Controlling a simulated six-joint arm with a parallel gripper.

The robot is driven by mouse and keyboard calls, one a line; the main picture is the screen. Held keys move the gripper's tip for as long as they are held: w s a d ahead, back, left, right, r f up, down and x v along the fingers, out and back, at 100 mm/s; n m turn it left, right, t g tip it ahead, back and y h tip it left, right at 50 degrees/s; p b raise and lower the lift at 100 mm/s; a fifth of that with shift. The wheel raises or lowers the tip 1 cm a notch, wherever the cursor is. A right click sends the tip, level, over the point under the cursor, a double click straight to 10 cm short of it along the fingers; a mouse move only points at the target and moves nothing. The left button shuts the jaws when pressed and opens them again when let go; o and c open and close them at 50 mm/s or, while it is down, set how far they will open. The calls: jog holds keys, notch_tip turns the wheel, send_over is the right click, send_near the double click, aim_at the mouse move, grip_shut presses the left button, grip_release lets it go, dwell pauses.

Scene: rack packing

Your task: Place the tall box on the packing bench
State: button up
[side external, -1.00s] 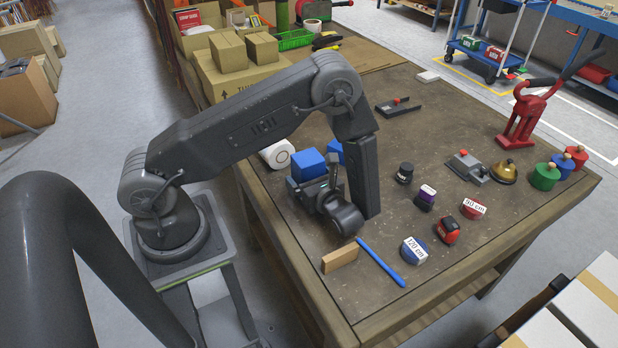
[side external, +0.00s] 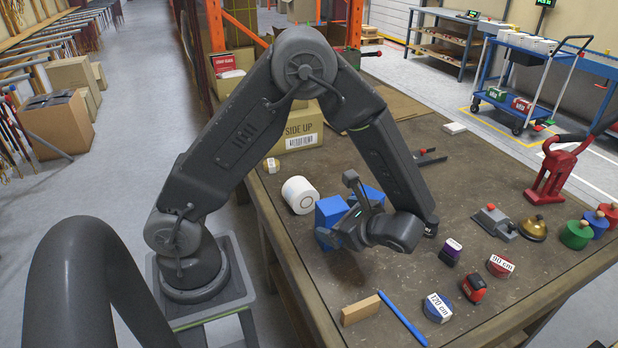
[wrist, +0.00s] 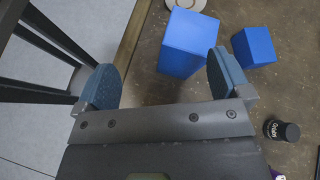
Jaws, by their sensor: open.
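A blue box (wrist: 188,42), the taller-looking of two, stands on the packing bench (side external: 480,190). It also shows in the side view (side external: 330,210), partly hidden by my gripper. A smaller blue block (wrist: 254,47) stands to its right in the wrist view; in the side view it is mostly hidden behind my wrist. My gripper (wrist: 162,80) is open and empty, its blue-padded fingers wide apart. The taller box lies just beyond the fingertips, nearer the right finger. In the side view my gripper (side external: 340,215) is low over the bench beside the boxes.
A white roll (side external: 300,195) lies close to the boxes. A black round item (wrist: 282,130) is to the right of my gripper. A wooden block (side external: 360,310) and blue pen (side external: 402,318) lie toward the front.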

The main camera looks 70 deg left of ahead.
jog(key=s+d+r+n+t+h, duration=0.2)
jog(key=s+r+n+t+h, duration=0.2)
jog(key=r, duration=0.5)
jog(key=s+d+r+n+t+h, duration=0.3)
jog(key=s+r+n+t+h, duration=0.1)
jog(key=s+r+n+h, duration=0.2)
notch_tip(320, 180, up, 4)
jog(key=shift+s+d+f+n+h, duration=0.15)
jog(key=shift+s+f+n+h, duration=0.1)
jog(key=shift+n+h, duration=0.75)
